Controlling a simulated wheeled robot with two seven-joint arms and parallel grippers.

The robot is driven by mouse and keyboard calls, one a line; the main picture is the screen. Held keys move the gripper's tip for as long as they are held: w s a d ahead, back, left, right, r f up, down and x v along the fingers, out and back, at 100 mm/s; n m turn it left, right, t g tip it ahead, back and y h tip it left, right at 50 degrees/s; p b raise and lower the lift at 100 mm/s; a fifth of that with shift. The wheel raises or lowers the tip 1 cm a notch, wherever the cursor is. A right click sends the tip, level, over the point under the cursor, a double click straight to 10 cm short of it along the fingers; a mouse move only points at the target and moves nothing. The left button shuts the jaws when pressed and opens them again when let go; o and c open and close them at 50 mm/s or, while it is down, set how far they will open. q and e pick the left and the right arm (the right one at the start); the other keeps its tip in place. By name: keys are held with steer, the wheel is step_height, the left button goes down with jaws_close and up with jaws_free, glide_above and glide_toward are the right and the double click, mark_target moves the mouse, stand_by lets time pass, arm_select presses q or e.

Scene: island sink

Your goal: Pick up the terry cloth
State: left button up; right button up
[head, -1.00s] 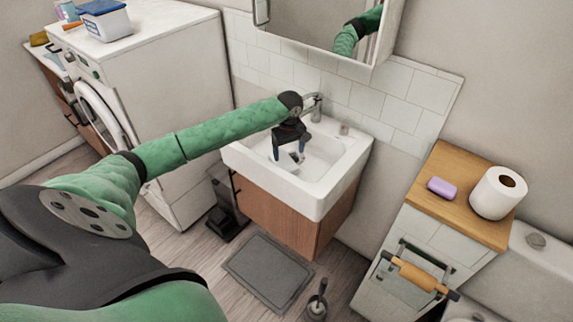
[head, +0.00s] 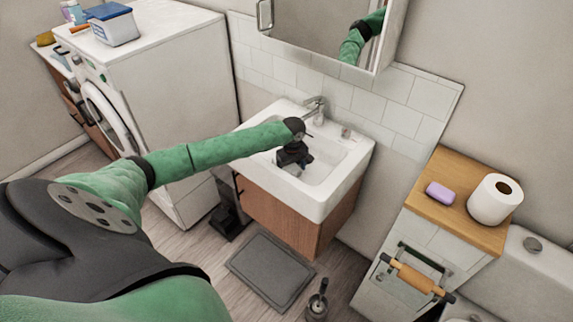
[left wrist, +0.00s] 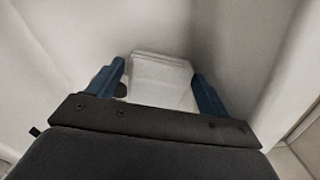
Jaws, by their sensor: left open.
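A white, folded-looking cloth (left wrist: 160,80), which I take to be the terry cloth, lies in the sink basin in the left wrist view. My left gripper (head: 292,166) reaches down into the white sink (head: 330,170). In the left wrist view, its two blue fingers (left wrist: 158,72) are apart, one on each side of the cloth. I cannot tell whether they touch it. In the head view the gripper hides most of the spot where the cloth lies. My right gripper is not in view.
The chrome faucet (head: 314,108) stands at the back of the sink, close to my left wrist. The basin walls surround the gripper. A wooden-topped cabinet with purple soap (head: 440,193) and a paper roll (head: 494,199) is at right. A washing machine (head: 165,100) stands at left.

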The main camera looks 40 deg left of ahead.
arm_select(q)
steer(key=shift+f, duration=0.3)
steer(key=shift+c, duration=0.5)
steer(key=c, duration=0.7)
steer(key=shift+c, duration=0.2)
